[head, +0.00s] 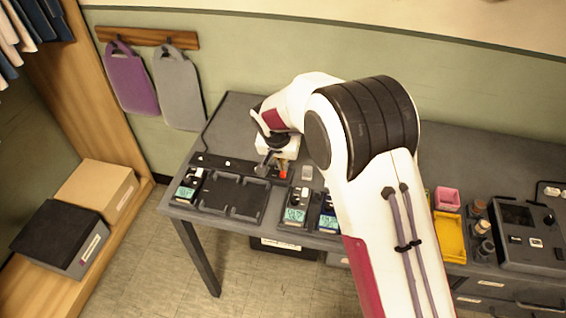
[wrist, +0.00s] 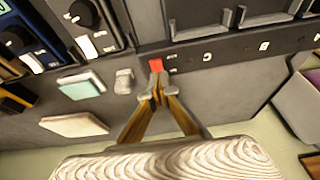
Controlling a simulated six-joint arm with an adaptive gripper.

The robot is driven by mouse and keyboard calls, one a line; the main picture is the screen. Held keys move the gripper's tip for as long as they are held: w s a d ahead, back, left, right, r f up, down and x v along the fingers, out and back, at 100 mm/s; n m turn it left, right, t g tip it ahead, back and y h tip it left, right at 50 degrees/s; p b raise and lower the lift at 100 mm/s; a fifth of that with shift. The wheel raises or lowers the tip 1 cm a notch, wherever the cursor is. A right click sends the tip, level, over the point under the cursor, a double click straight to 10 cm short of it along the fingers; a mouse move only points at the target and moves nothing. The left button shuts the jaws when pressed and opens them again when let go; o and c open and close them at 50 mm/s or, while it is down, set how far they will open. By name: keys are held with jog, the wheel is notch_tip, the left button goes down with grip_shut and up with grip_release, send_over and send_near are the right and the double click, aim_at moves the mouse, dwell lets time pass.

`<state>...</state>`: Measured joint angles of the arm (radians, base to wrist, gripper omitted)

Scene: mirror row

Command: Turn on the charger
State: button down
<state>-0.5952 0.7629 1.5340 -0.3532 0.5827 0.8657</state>
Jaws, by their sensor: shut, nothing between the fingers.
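The charger (head: 232,209) is a dark dock with empty bays on the left part of the table; its bays show at the top of the wrist view (wrist: 235,32). A dark strip with small white marks runs along its back edge. A small red switch (head: 283,175) sits at the strip's right end and shows just beyond my fingertips in the wrist view (wrist: 156,65). My gripper (wrist: 159,92) is shut and empty, its tips pointing at the red switch. I cannot tell whether they touch it. In the head view my gripper (head: 266,168) is small beside the switch.
Handheld devices with lit screens stand left (head: 187,186) and right (head: 294,213) of the charger. A small grey block (wrist: 124,81) lies close to my fingertips. A yellow tray (head: 451,240), pink box (head: 447,198) and control console (head: 525,235) are farther right.

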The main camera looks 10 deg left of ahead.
jog(key=shift+w+f, duration=0.15)
jog(key=shift+f, duration=0.15)
jog(key=shift+s, duration=0.8)
jog(key=shift+s, duration=0.1)
jog(key=shift+r, duration=0.1)
jog(key=shift+r, duration=0.65)
jog(key=v, duration=1.2)
jog(key=shift+r, duration=0.35)
